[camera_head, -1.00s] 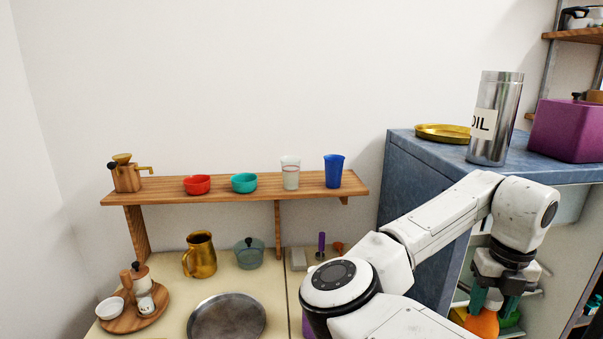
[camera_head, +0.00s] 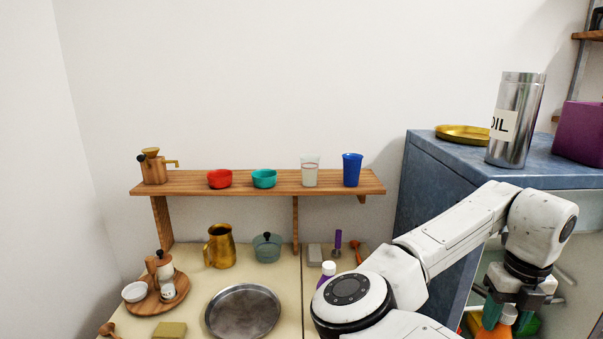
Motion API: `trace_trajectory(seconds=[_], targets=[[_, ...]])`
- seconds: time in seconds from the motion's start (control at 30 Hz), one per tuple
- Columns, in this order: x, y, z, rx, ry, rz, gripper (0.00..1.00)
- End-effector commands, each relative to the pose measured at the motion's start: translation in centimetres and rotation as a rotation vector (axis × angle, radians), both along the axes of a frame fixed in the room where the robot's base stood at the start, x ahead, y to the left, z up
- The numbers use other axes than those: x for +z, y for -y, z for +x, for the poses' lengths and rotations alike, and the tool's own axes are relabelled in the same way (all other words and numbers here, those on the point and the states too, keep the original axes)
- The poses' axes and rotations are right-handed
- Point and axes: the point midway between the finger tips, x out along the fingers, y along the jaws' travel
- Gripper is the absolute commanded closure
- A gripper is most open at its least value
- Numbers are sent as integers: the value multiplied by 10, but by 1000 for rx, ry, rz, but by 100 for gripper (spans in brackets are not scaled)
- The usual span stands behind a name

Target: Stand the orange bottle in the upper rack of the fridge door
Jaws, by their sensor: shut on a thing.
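The upper door rack cannot be made out.
On the fridge top stand a metal OIL canister (camera_head: 515,120), a gold plate (camera_head: 462,134) and a purple box (camera_head: 580,132). A wooden shelf (camera_head: 285,184) holds cups and bowls. The counter (camera_head: 290,285) below holds a metal plate (camera_head: 243,311) and a gold jug (camera_head: 220,246).

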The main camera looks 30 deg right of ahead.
Motion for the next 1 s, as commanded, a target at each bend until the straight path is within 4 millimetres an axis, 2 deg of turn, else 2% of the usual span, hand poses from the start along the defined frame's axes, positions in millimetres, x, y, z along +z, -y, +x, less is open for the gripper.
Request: trace_trajectory(seconds=[0.27,0.57,0.77,1.0], targets=[[-17,-17,24,253,-6,-5,100],[-44,-47,57,651,-12,-9,100],[-71,-81,86,1039,-17,-9,100],[-108,-130,116,1564,-23,-8,100]])
